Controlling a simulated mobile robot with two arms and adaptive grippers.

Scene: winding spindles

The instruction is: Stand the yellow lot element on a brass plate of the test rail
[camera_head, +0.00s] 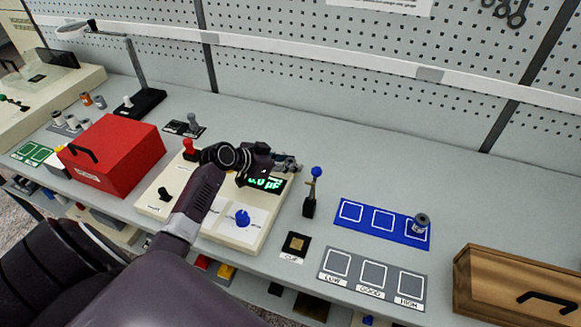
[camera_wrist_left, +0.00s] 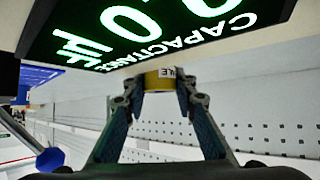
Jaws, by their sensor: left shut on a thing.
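My left gripper (camera_head: 286,162) is over the cream meter (camera_head: 240,232), close to its green-lit capacitance display (camera_head: 265,183). In the left wrist view the fingers (camera_wrist_left: 160,88) are shut on the yellow lot element (camera_wrist_left: 158,79), which has a white label. The held element is right under the display's edge in that view, clear of any visible surface below. In the head view I cannot make it out behind the gripper. A black pad with a brass square (camera_head: 296,243) lies on the bench right of the meter. I cannot clearly identify the test rail. My right gripper is not in view.
A red box (camera_head: 112,156) stands left of the meter. A blue-topped lever (camera_head: 312,190) stands to its right. Further right are a blue tray (camera_head: 370,232) holding a grey spindle (camera_head: 420,223), a grey LOW/GOOD/HIGH tray (camera_head: 374,293) and a wooden box (camera_head: 520,285).

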